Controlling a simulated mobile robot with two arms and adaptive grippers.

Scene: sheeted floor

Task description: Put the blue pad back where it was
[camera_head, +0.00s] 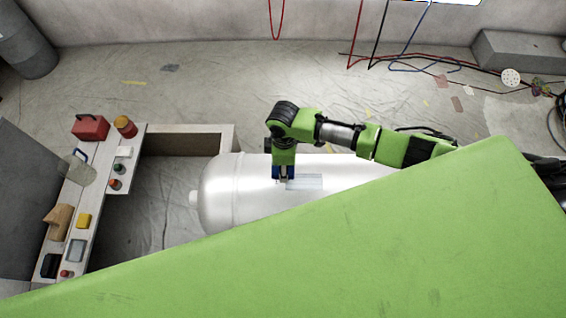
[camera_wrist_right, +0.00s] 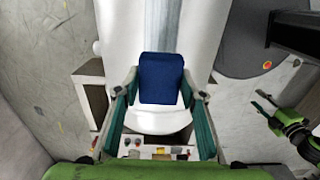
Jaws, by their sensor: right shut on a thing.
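The blue pad (camera_wrist_right: 161,78) is held between the two teal-sided fingers of my right gripper (camera_wrist_right: 160,90). In the head view the pad (camera_head: 277,172) shows at the tip of my right gripper (camera_head: 284,178), over the white tank (camera_head: 232,190). I cannot tell whether the pad touches the tank. A grey-blue strip (camera_wrist_right: 163,25) runs along the tank above the pad in the wrist view. It shows as a pale patch (camera_head: 305,182) right of the gripper in the head view. A green and black arm part (camera_wrist_right: 290,122), apparently my left arm, is at the wrist view's right; its jaw state is unclear.
A pale L-shaped bench (camera_head: 110,190) stands left of the tank. It holds a red toolbox (camera_head: 90,127), a yellow block (camera_head: 84,221) and several small items. Cables (camera_head: 420,62) lie by the back wall. My green body panel hides the tank's near side.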

